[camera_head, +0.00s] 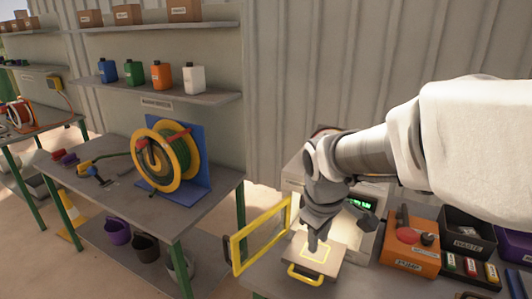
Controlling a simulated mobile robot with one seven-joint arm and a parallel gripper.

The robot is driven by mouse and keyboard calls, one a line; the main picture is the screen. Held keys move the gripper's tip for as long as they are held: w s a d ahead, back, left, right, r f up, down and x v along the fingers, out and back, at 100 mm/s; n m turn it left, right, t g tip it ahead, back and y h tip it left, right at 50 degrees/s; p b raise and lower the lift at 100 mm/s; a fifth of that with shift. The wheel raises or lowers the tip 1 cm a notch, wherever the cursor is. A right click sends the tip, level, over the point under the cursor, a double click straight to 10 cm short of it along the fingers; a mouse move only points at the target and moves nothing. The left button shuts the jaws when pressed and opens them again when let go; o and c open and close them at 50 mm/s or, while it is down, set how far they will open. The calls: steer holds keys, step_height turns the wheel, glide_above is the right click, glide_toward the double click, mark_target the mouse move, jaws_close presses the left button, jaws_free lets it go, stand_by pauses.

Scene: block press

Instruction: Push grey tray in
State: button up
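The tray (299,265) sticks out toward me from the front of the block press (362,228). It has a beige-grey top, a yellow square marking and a yellow handle (305,275) at its front edge. The press door (262,237), a yellow frame, stands swung open to the left. My gripper (314,246) points down over the back part of the tray. Its fingers are small and close together here, so I cannot tell whether they are open or touch the tray. My arm and gripper hide much of the press front and its opening.
An orange box (411,249) with tools stands right of the press, beside a black waste bin (468,235) and batteries (470,267). A separate table (200,205) on the left holds a yellow hose reel (165,155). A gap lies between the tables.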

steer(key=w+a+f+n+g+p, duration=0.1)
steer(key=w+a+f+n+p, duration=0.1)
steer(key=w+f+n, duration=0.25)
glide_toward(303, 277)
steer(key=shift+m, duration=0.25)
steer(key=f, duration=0.2)
steer(key=w+f, duration=0.1)
steer(key=f, duration=0.4)
steer(key=shift+w+d+f, duration=0.15)
steer(key=shift+d+f, duration=0.15)
steer(key=shift+f, duration=0.1)
jaws_close()
stand_by(0.9)
